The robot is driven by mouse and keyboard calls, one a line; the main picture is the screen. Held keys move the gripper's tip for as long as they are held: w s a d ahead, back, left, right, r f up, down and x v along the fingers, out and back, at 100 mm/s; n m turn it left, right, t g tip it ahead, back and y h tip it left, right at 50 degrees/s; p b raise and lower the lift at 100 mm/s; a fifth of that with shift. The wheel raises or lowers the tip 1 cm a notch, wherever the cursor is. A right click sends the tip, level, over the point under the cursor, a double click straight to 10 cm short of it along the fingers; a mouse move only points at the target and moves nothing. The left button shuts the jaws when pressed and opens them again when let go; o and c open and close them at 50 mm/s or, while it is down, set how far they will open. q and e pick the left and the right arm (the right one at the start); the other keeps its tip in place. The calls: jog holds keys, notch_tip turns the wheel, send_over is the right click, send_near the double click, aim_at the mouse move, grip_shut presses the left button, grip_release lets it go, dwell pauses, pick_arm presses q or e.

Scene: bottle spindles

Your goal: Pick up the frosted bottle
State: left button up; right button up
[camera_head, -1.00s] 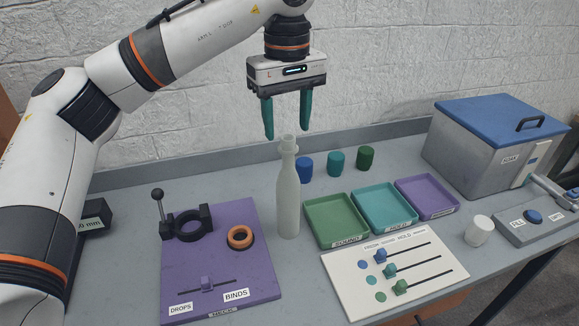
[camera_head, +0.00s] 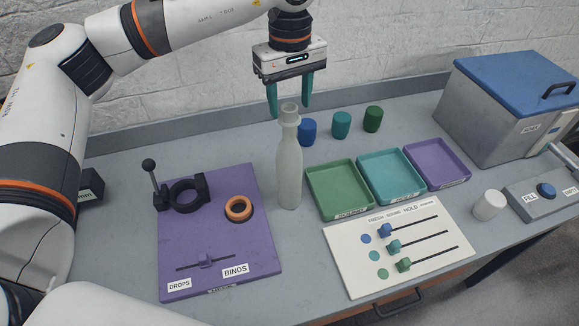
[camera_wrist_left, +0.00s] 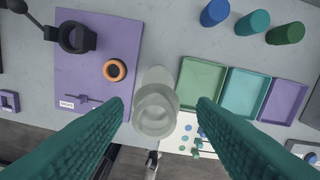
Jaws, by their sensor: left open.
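The frosted bottle (camera_head: 289,165) stands upright on the grey bench, between the purple board and the green tray. My left gripper (camera_head: 290,108) is open and points down, with its teal fingers at the height of the bottle's mouth. In the left wrist view the frosted bottle (camera_wrist_left: 155,108) is seen from above, between the two spread fingers (camera_wrist_left: 165,115). My right gripper is not in view.
The purple board (camera_head: 215,275) holds a black ring clamp (camera_head: 185,194) and an orange ring (camera_head: 238,209). Green (camera_head: 340,215), teal (camera_head: 420,200) and purple (camera_head: 465,175) trays lie to the right. Blue (camera_head: 308,130), teal (camera_head: 341,125) and green (camera_head: 373,119) caps stand behind. A blue-lidded box (camera_head: 490,120) is at back right.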

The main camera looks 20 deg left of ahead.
pick_arm(q)
jog(key=f, duration=0.1)
jog(key=f+p, duration=0.1)
jog(key=f, duration=0.1)
jog(key=shift+s+f+p, duration=0.3)
jog(key=shift+f, duration=0.4)
jog(key=c, duration=1)
grip_shut()
